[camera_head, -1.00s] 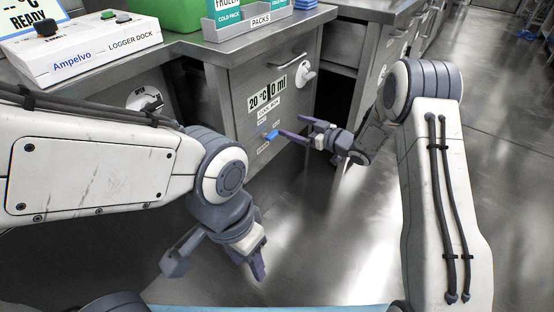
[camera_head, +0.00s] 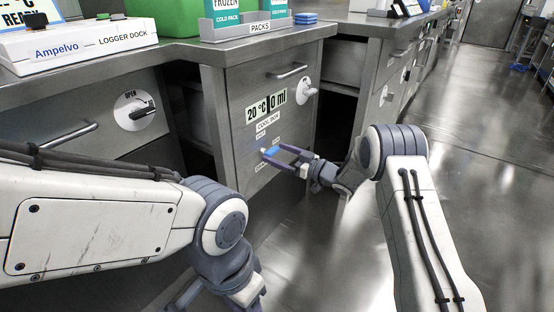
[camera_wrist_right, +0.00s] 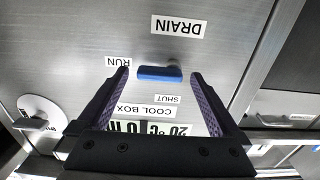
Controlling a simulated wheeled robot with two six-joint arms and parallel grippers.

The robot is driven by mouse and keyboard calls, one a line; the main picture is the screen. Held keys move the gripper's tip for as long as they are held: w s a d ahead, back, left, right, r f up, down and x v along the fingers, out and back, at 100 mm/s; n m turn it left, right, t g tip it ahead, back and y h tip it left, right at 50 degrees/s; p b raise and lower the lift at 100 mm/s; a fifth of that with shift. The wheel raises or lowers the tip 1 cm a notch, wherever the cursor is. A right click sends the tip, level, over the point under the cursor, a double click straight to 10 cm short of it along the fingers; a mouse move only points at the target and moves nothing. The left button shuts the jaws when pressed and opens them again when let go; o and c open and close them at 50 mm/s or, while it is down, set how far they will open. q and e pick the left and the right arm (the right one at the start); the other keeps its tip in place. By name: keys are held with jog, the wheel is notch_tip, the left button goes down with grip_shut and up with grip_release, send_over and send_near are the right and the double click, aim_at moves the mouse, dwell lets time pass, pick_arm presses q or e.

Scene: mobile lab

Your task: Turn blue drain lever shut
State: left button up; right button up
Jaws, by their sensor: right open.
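The blue drain lever (camera_head: 270,152) is on the front of the grey cool box cabinet (camera_head: 240,180). In the right wrist view the lever (camera_wrist_right: 160,74) lies level across the picture, between the RUN label (camera_wrist_right: 117,61) and the SHUT label (camera_wrist_right: 168,99), under the DRAIN label (camera_wrist_right: 177,27). My right gripper (camera_head: 273,151) is open at the lever, a finger on each side. In the wrist view the fingertips (camera_wrist_right: 160,75) stand apart with gaps to the lever. My left gripper (camera_head: 222,300) hangs low, cut by the bottom edge, its opening unclear.
A round white dial with a black handle (camera_head: 140,112) is on the left cabinet. The counter holds a logger dock (camera_head: 75,45) and cold packs (camera_head: 236,18).

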jog(key=shift+w+a, duration=0.25)
jog(key=shift+a, duration=0.1)
jog(key=c, duration=1.3)
